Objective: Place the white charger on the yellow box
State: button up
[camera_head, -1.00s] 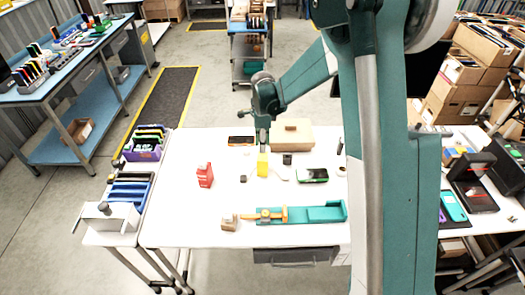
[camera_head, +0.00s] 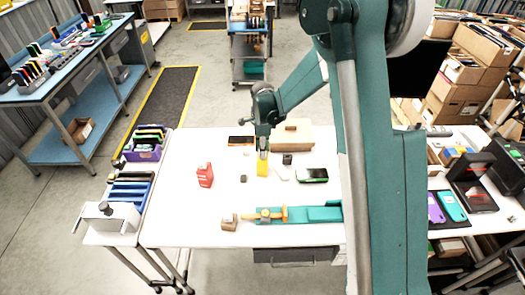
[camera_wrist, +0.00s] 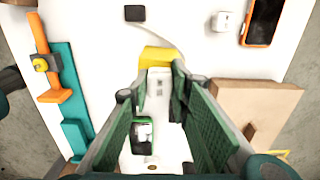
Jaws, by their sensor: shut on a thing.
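The yellow box (camera_head: 262,169) stands upright on the white table, and its yellow top part (camera_wrist: 157,57) shows just beyond my fingertips in the wrist view. My gripper (camera_head: 263,147) points down directly above the box. In the wrist view my gripper (camera_wrist: 156,88) has its two green-padded fingers closed around a white piece with small grey marks, which looks like the white charger (camera_wrist: 159,82). The charger is over or against the yellow box; I cannot tell whether they touch. In the head view my gripper mostly hides the charger.
A teal rail (camera_head: 320,214) lies in front.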

jog(key=shift+f, duration=0.1)
jog(key=o, duration=0.4)
jog(key=shift+f, duration=0.1)
jog(key=o, duration=0.5)
jog(key=shift+r, duration=0.2)
jog(key=shift+r+b, duration=0.3)
jog(key=shift+r, duration=5.75)
